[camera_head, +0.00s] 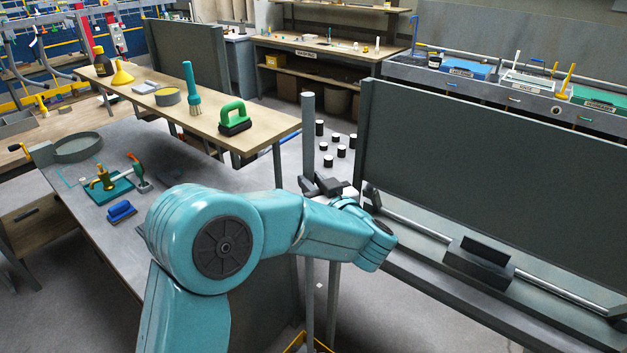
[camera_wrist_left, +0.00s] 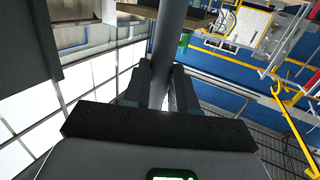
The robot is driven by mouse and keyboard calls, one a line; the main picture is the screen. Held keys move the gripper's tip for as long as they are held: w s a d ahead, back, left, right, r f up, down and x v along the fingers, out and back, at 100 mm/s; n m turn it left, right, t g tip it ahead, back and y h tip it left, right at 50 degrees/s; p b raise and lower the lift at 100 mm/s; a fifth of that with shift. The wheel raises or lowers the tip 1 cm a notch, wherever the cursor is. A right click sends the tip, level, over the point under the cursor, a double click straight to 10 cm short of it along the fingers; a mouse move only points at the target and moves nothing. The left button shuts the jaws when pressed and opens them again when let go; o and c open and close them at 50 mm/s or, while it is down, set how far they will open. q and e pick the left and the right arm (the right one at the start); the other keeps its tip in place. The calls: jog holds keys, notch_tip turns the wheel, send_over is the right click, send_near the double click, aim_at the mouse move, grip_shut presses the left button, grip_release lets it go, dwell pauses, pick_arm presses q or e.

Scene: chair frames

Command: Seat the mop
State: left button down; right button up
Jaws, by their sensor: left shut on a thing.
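A grey upright pole (camera_head: 308,135), which looks like the mop's handle, stands in the middle of the head view. My left gripper (camera_head: 322,187) is shut around this pole partway along its length. In the left wrist view the pole (camera_wrist_left: 168,45) runs up between the two fingers of my left gripper (camera_wrist_left: 167,92). The lower end of the pole is cut off by the bottom of the head view, so I cannot see the mop's head. A yellow-edged thing (camera_head: 298,344) shows partly at the bottom, beside the pole. My right gripper is not in view.
A dark panel (camera_head: 490,170) with a rail below stands close on the right. A wooden shelf (camera_head: 205,120) on the left holds a green-handled brush (camera_head: 235,117) and a teal brush (camera_head: 192,85). A grey bench (camera_head: 65,185) lies below it. Several black cylinders (camera_head: 341,150) stand behind the pole.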

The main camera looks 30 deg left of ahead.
pick_arm(q)
notch_tip(320, 180, down, 3)
jog(key=shift+r+b, duration=0.1)
jog(key=shift+b, duration=0.7)
jog(key=shift+f, duration=0.35)
dwell(0.3)
jog(key=shift+f+b, duration=0.35)
jog(key=shift+f+b, duration=0.5)
jog(key=shift+f, duration=0.25)
